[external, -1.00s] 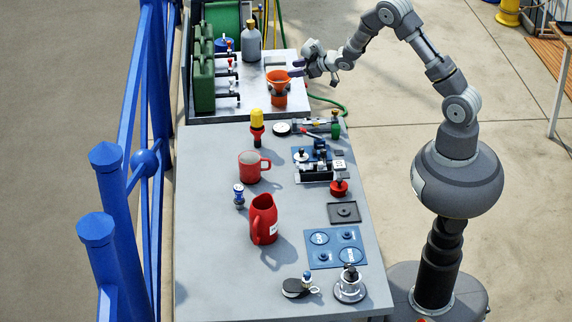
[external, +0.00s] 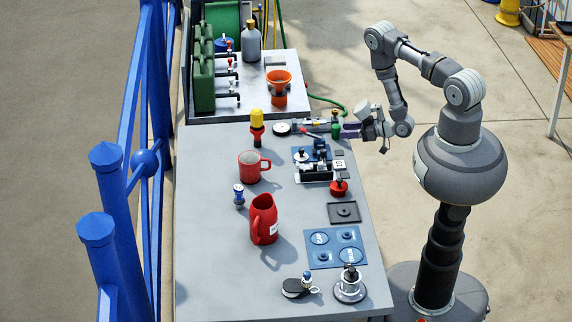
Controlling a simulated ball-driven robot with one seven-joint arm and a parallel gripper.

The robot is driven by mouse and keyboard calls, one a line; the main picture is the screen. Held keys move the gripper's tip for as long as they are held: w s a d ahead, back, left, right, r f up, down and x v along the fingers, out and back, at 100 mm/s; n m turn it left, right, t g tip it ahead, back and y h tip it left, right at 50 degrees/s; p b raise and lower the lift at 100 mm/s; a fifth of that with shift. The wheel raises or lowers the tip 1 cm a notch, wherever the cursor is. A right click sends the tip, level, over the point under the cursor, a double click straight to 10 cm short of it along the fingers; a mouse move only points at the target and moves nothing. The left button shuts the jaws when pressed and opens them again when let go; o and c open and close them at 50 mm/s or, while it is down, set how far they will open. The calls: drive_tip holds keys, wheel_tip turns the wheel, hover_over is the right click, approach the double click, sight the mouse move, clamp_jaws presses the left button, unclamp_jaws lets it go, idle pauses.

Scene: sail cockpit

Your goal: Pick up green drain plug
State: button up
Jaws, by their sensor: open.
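The green drain plug (external: 336,130) appears to be the small upright green piece near the right edge of the grey table, at its far end. It has a brownish top and is small in this view. My gripper (external: 344,130) is open and level, and points left at the green plug from the table's right side. Its fingertips are right beside the plug. I cannot tell whether they touch it or reach around it.
A gauge tool (external: 283,128) lies left of the plug. A blue and black fixture (external: 318,160) and a red knobbed piece (external: 339,188) stand nearer. An orange cup (external: 279,90) sits on the far bench. Red mug (external: 250,167) and jug (external: 264,220) stand left.

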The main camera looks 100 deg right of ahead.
sight(336, 130)
drive_tip(key=x, duration=0.5)
drive_tip(key=shift+w+a+r, duration=0.1)
drive_tip(key=shift+w+r, duration=0.05)
drive_tip(key=shift+r, duration=0.1)
drive_tip(key=shift+c, duration=0.4)
drive_tip(key=c, duration=0.6)
drive_tip(key=shift+c, duration=0.2)
drive_tip(key=shift+r, duration=0.15)
